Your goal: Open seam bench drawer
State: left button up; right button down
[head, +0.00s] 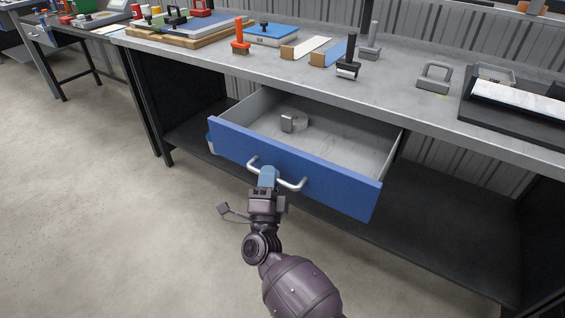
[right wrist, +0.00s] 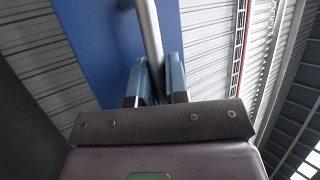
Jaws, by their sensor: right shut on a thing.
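The seam bench drawer (head: 290,172) has a blue front and stands pulled out from under the grey bench top (head: 390,95). A silver bar handle (head: 290,184) is on its front. My right gripper (head: 267,176) is shut on the handle, its blue fingers on either side of the bar. In the right wrist view the fingers (right wrist: 157,82) close around the handle (right wrist: 149,40) in front of the blue drawer front (right wrist: 90,40). Inside the drawer lies a small grey metal item (head: 292,122). My left gripper is not in view.
A dark lower shelf (head: 440,235) runs beneath the drawer. The floor (head: 90,200) at left is clear.

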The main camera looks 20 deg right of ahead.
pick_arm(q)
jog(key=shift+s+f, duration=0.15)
pick_arm(e)
jog(key=shift+s+a, duration=0.95)
jog(key=shift+a, duration=0.2)
jog(key=shift+s+a, duration=0.95)
jog(key=shift+a, duration=0.2)
jog(key=c, duration=1.4)
grip_release()
jog(key=shift+f, duration=0.1)
